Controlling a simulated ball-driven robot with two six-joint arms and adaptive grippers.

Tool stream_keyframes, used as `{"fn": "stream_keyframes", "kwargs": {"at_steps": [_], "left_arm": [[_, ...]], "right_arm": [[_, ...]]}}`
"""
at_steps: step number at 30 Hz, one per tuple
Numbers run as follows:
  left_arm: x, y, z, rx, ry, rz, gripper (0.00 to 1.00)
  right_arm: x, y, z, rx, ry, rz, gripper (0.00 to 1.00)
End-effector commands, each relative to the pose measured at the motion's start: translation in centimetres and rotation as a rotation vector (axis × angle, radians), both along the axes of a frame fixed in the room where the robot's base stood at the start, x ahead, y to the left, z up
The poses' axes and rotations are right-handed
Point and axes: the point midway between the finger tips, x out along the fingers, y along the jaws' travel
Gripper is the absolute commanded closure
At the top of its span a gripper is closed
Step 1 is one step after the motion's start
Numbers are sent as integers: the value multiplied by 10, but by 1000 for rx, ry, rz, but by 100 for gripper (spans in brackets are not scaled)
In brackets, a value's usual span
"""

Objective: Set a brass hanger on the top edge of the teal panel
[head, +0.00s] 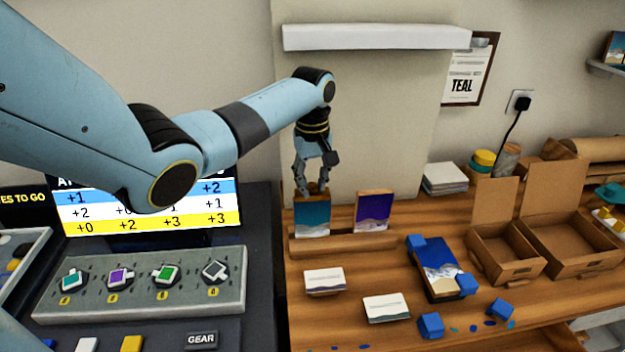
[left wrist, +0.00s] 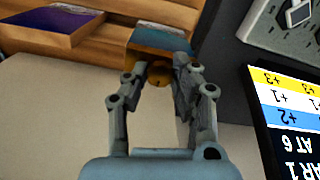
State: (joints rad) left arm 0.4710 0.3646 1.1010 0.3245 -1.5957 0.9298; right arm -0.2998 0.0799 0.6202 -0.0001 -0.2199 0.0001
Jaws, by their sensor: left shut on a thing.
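The teal panel (head: 312,218) stands upright in a wooden rack (head: 345,243), beside a purple panel (head: 374,212). My left gripper (head: 312,191) points down right above the teal panel's top edge. It is shut on the brass hanger, which shows between the fingertips in the left wrist view (left wrist: 159,74). The teal panel (left wrist: 160,40) lies just beyond the fingertips there, and the purple panel (left wrist: 55,25) is to its left. The hanger is at the panel's top edge; I cannot tell whether it touches. My right gripper is out of view.
A panel with blue corner blocks (head: 437,266) lies to the right of the rack, and small cards (head: 325,281) lie in front. Open cardboard boxes (head: 505,255) stand further right. A white shelf (head: 375,37) juts out above. A control console (head: 140,285) is at left.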

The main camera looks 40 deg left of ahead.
Motion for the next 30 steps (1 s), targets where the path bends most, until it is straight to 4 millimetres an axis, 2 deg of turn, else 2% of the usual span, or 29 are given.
{"fn": "stream_keyframes", "kwargs": {"at_steps": [30], "left_arm": [[0,0,-8,0,0,0,100]], "right_arm": [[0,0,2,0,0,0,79]]}}
